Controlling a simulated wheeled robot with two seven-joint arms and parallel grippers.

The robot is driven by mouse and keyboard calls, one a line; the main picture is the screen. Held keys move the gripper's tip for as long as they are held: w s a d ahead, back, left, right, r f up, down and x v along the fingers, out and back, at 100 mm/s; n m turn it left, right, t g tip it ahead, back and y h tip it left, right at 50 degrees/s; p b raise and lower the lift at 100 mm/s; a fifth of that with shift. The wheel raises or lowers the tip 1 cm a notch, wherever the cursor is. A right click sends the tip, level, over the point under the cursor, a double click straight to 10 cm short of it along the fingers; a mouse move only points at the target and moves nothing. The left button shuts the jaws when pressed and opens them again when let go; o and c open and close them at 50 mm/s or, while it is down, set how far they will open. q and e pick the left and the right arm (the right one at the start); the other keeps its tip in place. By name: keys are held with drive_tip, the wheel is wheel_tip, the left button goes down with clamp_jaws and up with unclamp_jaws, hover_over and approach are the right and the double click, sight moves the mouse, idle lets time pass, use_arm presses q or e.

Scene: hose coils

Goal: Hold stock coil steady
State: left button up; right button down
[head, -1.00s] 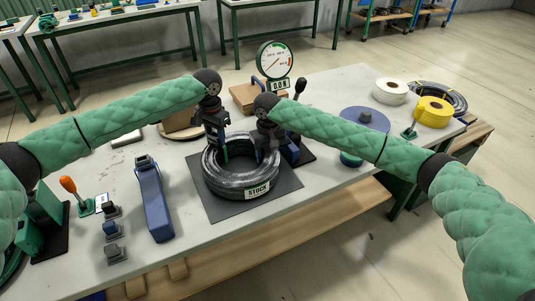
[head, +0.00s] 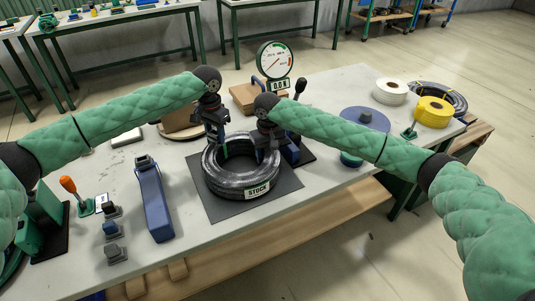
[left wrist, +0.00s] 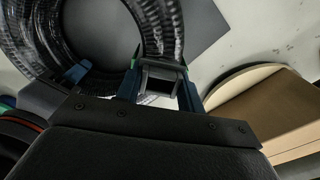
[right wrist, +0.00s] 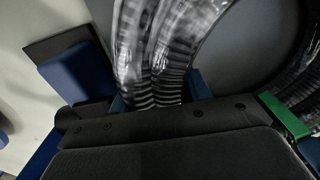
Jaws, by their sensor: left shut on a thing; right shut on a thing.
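The stock coil (head: 240,183) is a ring of black ribbed hose in clear wrap with a white STOCK label (head: 258,190). It lies flat on a dark grey mat (head: 287,189) on the bench. My left gripper (head: 223,152) points down at the coil's far left side. In the left wrist view the coil (left wrist: 160,25) passes between its fingers. My right gripper (head: 264,155) is shut on the coil's far right side. In the right wrist view the hose (right wrist: 155,60) runs between its fingers, which are partly hidden.
A dial gauge (head: 273,60) stands behind the coil. A blue lever-like tool (head: 154,203) lies to the left, near an orange-handled lever (head: 68,185). White (head: 390,91) and yellow (head: 433,112) rolls sit at the right.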

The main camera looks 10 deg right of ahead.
use_arm(q)
drive_tip(key=shift+r, duration=2.65)
drive_tip(key=shift+r, duration=0.1)
drive_tip(key=shift+r, duration=3)
use_arm(e)
drive_tip(key=shift+s, duration=0.1)
use_arm(q)
wheel_tip(320, 180, up, 9)
use_arm(e)
drive_tip(key=c, duration=0.6)
unclamp_jaws()
drive_tip(key=shift+r, duration=0.1)
